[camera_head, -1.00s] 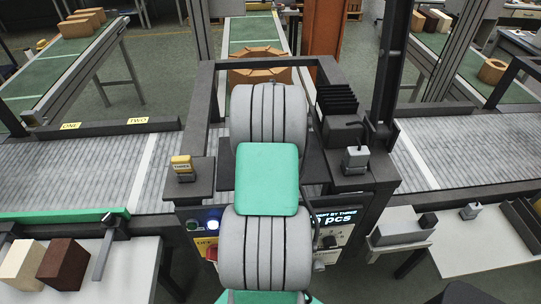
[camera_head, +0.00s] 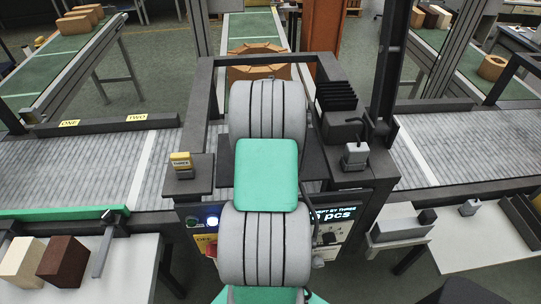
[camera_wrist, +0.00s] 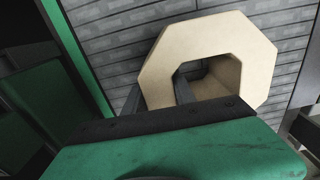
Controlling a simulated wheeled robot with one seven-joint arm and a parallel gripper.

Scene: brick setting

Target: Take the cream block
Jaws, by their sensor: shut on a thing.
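In the wrist view a cream eight-sided block (camera_wrist: 215,42) with a large hole lies over grey slats. My gripper (camera_wrist: 158,94) is shut on the near left part of its wall, with one dark finger outside and the other in the hole. The lower edge of the block is hidden by the green and black gripper body. In the head view my own arm covers the gripper and this block. Another cream block (camera_head: 20,261), box-shaped, sits on the left bench beside a dark brown block (camera_head: 62,262).
A grey slatted conveyor (camera_head: 70,165) runs left and right, with a dark frame (camera_head: 212,110) around my arm. A yellow-topped box (camera_head: 181,164) and a grey switch box (camera_head: 355,155) stand on the frame's sides. A tan ring (camera_head: 258,72) lies behind.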

